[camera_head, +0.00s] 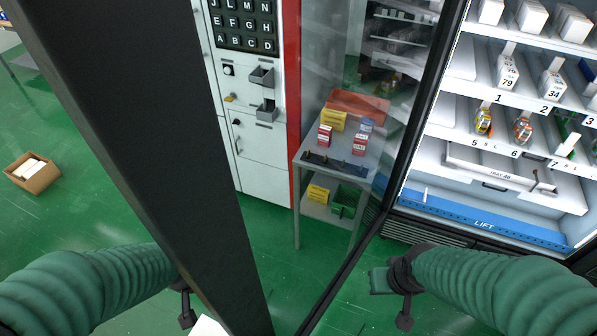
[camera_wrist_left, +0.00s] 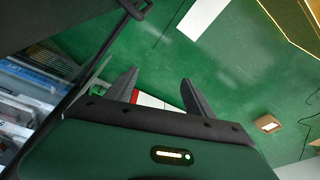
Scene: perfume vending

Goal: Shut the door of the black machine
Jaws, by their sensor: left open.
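The black machine (camera_head: 410,226) stands at the right with its lit, stocked shelves exposed. Its door (camera_head: 130,150) is open and juts toward me; its thick black frame runs steeply down the left half, with see-through glass to its right. My left gripper (camera_head: 187,306) is low beside the door frame, which partly covers it; whether they touch is unclear. In the left wrist view its two fingers (camera_wrist_left: 160,86) are apart with nothing between them. My right gripper (camera_head: 385,280) is low on the other side of the door, near the machine's base; its fingers are not clear.
A white cabinet (camera_head: 262,180) with a letter keypad stands behind the door. A grey table (camera_head: 310,160) with small boxes stands beside the machine, seen through the glass. A cardboard box (camera_head: 38,180) lies on the green floor at left. Open floor lies between.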

